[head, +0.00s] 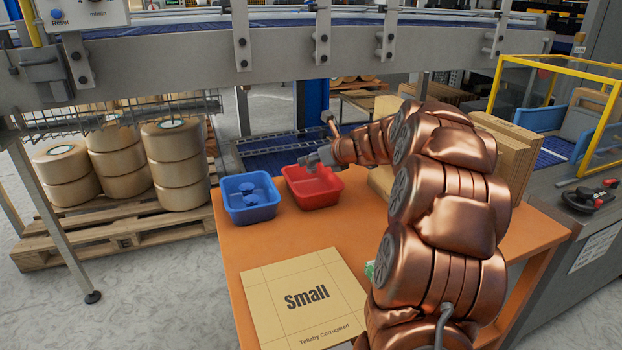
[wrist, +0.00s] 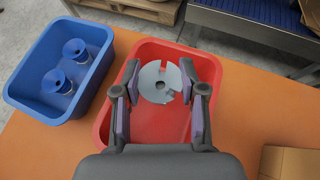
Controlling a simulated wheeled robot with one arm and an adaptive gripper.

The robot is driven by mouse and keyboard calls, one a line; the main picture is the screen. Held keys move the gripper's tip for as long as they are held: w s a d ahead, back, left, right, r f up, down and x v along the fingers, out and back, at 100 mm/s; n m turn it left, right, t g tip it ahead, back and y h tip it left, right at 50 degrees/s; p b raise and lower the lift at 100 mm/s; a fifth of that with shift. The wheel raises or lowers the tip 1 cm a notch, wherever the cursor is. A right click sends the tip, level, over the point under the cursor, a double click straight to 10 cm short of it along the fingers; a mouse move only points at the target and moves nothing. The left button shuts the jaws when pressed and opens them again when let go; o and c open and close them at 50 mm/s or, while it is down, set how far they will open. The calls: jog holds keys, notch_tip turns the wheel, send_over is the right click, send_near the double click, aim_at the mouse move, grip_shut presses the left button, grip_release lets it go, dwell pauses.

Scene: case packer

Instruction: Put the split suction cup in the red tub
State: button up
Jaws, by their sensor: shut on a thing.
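The red tub (head: 312,186) stands on the orange table, right of the blue tub. My gripper (head: 318,160) is over the red tub. In the wrist view, my gripper (wrist: 161,95) is shut on a grey round suction cup (wrist: 160,82) with a notch in its edge. The cup shows above the inside of the red tub (wrist: 183,50); how high it is above the floor I cannot tell. The cup is hard to make out in the head view. The red tub looks otherwise empty where its floor shows.
A blue tub (head: 249,200) with two blue suction cups (wrist: 66,66) stands close on the left. A flat "Small" carton (head: 305,292) lies at the table's front. Upright cardboard (head: 505,150) stands behind my arm. The conveyor frame (head: 150,62) crosses behind the table.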

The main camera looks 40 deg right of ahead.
aim_at(316, 171)
jog(key=shift+f+b, duration=0.7)
jog(key=shift+f, duration=1.3)
jog(key=shift+f, duration=0.65)
jog(key=o, duration=1)
jog(key=shift+r, duration=0.1)
jog(key=shift+r, duration=0.45)
jog(key=p+v, duration=0.3)
jog(key=v, duration=0.9)
jog(key=shift+r, duration=0.1)
